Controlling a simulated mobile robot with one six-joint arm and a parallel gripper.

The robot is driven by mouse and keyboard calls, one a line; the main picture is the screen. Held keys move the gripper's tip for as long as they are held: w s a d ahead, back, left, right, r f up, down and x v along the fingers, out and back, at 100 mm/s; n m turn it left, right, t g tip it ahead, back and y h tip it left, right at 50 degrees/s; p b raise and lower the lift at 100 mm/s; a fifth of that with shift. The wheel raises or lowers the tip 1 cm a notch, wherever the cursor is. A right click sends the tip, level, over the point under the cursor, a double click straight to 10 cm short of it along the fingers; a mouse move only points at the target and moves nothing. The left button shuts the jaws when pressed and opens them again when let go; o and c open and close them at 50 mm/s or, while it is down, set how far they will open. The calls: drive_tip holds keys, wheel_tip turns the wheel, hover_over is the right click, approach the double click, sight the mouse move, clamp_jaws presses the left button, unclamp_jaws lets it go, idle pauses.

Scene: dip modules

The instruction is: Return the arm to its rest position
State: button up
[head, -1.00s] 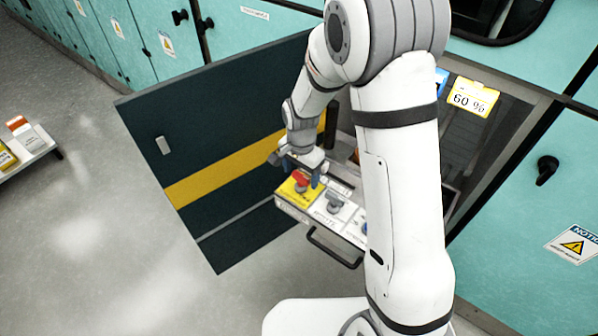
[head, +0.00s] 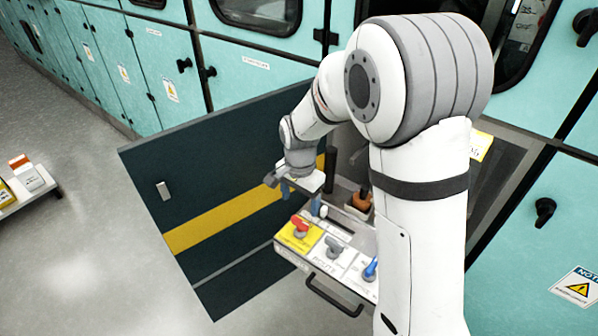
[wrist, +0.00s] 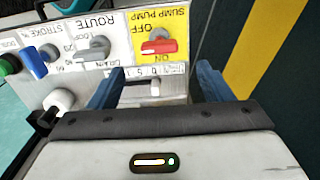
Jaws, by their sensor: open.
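My gripper (head: 302,197) is open and empty, its blue fingers hanging just behind and above the back edge of the control panel (head: 290,257). In the wrist view the two fingers (wrist: 158,88) stand apart with the panel beyond them. The panel carries a red handle (head: 299,224) on a yellow SUMP PUMP plate, a grey handle (head: 334,245) on a white plate and a blue handle (head: 371,268). My arm covers the panel's right end in the head view.
An open dark door (head: 215,215) with a yellow stripe stands left of the panel, close to my gripper. Teal cabinets (head: 245,90) line the back. A low white shelf (head: 25,192) stands at far left. The grey floor (head: 110,270) in front of the door is clear.

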drive_tip(key=s+d+r+n+t+p, duration=0.1)
drive_tip(key=s+d+r+n+p, duration=0.1)
drive_tip(key=s+d+r+n, duration=0.2)
drive_tip(key=s+d+r+n+t+p, duration=0.1)
drive_tip(key=s+d+r+n+p, duration=0.1)
drive_tip(key=s+d+r, duration=0.8)
drive_tip(key=s+r+n, duration=0.1)
drive_tip(key=s+r, duration=0.2)
drive_tip(key=s, duration=0.2)
drive_tip(key=shift+r+n+t, duration=0.25)
drive_tip(key=shift+n+t, duration=0.05)
drive_tip(key=shift+n, duration=0.1)
drive_tip(key=shift+c, duration=0.3)
